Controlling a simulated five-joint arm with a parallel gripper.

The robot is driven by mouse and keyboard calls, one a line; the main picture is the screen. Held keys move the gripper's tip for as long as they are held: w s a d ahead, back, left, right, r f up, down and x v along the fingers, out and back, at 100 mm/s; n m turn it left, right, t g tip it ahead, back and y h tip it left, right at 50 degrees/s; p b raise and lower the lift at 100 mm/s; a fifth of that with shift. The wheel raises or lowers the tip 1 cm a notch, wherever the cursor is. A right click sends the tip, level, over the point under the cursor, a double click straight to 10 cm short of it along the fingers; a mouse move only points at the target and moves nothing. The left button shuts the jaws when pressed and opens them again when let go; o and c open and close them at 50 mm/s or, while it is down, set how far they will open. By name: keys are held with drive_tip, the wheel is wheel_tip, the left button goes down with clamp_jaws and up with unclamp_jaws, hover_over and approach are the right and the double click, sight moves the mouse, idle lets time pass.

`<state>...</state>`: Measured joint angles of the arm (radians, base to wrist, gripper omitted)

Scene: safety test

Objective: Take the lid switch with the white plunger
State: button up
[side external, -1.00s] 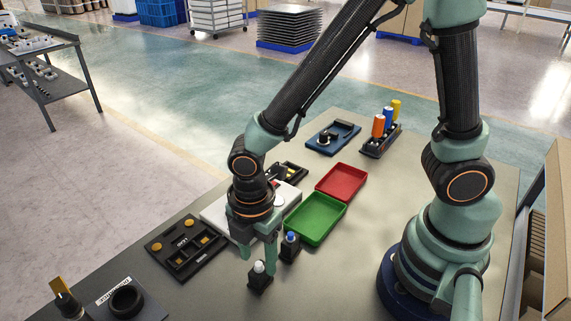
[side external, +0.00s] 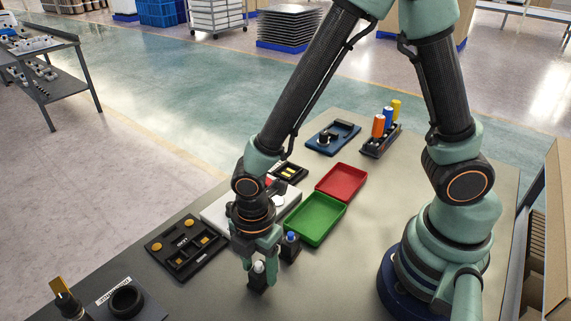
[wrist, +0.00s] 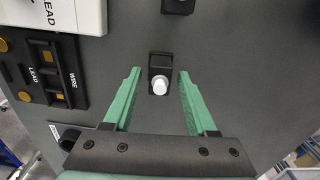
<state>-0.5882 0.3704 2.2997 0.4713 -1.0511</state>
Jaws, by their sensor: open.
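The lid switch with the white plunger (side external: 257,283) is a small black block standing on the table, its white plunger up. In the wrist view the white plunger (wrist: 159,86) shows between the two green fingers. My gripper (side external: 260,266) is open, with a finger on either side of the switch. In the wrist view my gripper (wrist: 159,72) shows a gap between each finger and the switch. A similar switch with a blue plunger (side external: 290,247) stands just behind and to the right; its body (wrist: 178,5) is cut off at the top of the wrist view.
A green tray (side external: 343,212) and a red tray (side external: 363,178) lie behind to the right. A black fixture (side external: 160,246) with orange knobs is at left, beside a white plate (side external: 208,214). A dark holder with a ring (side external: 127,303) is at front left. Table right of the switch is clear.

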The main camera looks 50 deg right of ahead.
clamp_jaws()
drive_tip(key=shift+r, duration=3.3)
